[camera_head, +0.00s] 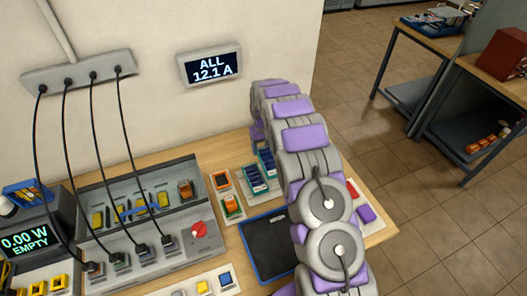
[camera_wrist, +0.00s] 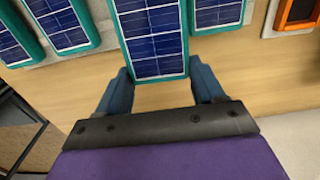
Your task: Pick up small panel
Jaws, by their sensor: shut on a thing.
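The small panel (camera_wrist: 152,38) is a dark blue solar panel with white grid lines and a teal frame, in the top middle of the wrist view. My gripper (camera_wrist: 160,68) has its two blue fingers on either side of the panel's near end and is shut on it. The far end of the panel is cut off by the picture's edge. In the head view my arm covers the gripper. Similar teal-framed panels (camera_head: 252,181) show on the bench in the head view, left of my arm.
More panels stand close by on both sides, one at the left (camera_wrist: 62,22) and one at the right (camera_wrist: 218,14). An orange-framed piece (camera_wrist: 299,12) is farther right. A dark blue-edged tray (camera_head: 262,262) lies on the bench left of my arm. The wall rises behind.

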